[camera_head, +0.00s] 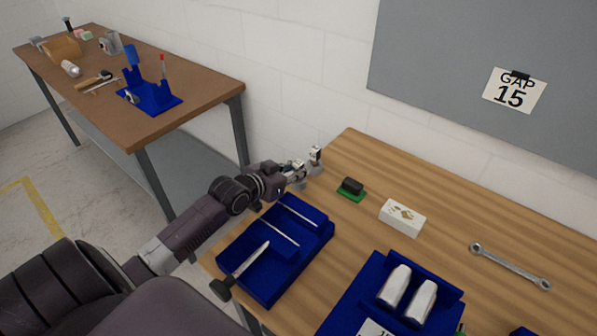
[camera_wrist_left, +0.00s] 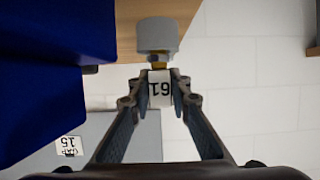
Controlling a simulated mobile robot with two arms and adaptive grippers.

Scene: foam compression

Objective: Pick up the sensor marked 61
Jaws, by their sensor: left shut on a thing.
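The sensor marked 61 (camera_wrist_left: 160,88) has a white labelled body, a brass-coloured neck and a grey round head. In the left wrist view the label appears upside down between my fingers. My left gripper (camera_wrist_left: 160,98) is shut on the white body, with the grey head sticking out beyond the fingertips. In the head view my left gripper (camera_head: 300,170) is at the left back edge of the wooden table (camera_head: 440,190), behind the blue tray. The sensor is small and partly hidden there. My right gripper is in neither view.
A blue divided tray (camera_head: 275,280) holding thin tools is close in front of the gripper. A black-and-green block (camera_head: 351,188), a white box (camera_head: 402,217), a wrench (camera_head: 510,266) and a blue holder with two white pieces (camera_head: 370,300) are to the right.

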